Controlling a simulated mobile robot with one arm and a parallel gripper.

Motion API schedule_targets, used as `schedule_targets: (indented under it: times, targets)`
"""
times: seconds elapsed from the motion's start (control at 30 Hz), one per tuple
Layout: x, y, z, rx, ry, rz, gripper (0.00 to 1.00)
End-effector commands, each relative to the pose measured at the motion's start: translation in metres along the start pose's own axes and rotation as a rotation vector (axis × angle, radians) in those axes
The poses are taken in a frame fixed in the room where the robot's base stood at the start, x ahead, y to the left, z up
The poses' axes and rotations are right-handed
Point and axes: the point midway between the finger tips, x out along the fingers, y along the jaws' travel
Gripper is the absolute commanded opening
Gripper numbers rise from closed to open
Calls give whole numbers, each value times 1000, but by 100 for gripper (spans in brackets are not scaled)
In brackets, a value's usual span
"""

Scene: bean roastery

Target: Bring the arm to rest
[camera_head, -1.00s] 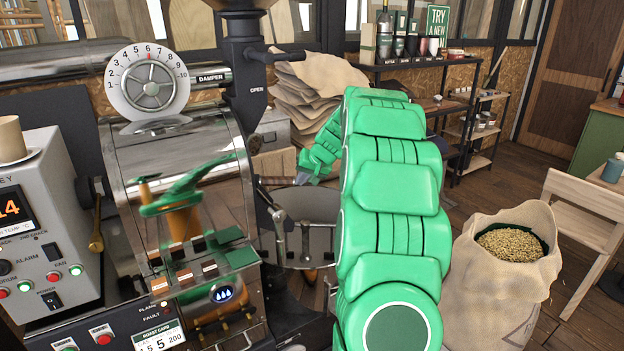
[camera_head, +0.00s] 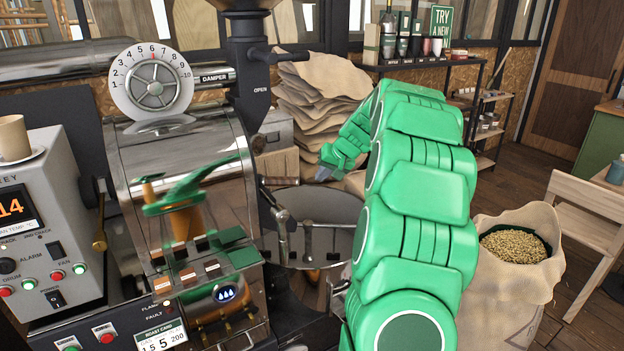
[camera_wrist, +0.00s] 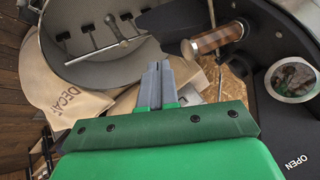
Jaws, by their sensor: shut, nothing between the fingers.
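My green arm rises from the bottom of the head view and bends left at the top. The cooling tray also shows at the upper left of the wrist view (camera_wrist: 70,73).
The roaster (camera_head: 190,150) with its damper dial (camera_head: 152,85) fills the left. Stacked sacks (camera_head: 312,105) stand behind my gripper. An open sack of beans (camera_head: 515,270) and a wooden chair (camera_head: 585,205) are at the right. Some floor (camera_head: 500,185) is clear behind the bean sack.

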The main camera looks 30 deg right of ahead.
Motion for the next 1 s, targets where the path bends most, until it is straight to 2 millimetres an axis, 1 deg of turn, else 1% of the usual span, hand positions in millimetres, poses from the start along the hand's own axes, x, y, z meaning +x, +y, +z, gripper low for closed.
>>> schedule_targets:
  times: [0.03,0.1,0.2,0.3,0.5,0.77,0.87,0.97,1.0]
  targets:
    - [-11,0,-1,1,5,0,0]
    - [-25,0,-2,0,7,1,0]
    - [-42,0,-2,0,7,0,0]
    - [-54,0,-1,0,4,0,0]
    - [-68,1,0,1,3,1,0]
    - [-70,-1,1,0,0,1,0]
    - [-70,-12,8,-10,-14,-1,0]
    - [-71,-36,25,-31,-46,-5,0]
    - [-71,-48,35,-41,-66,-7,0]
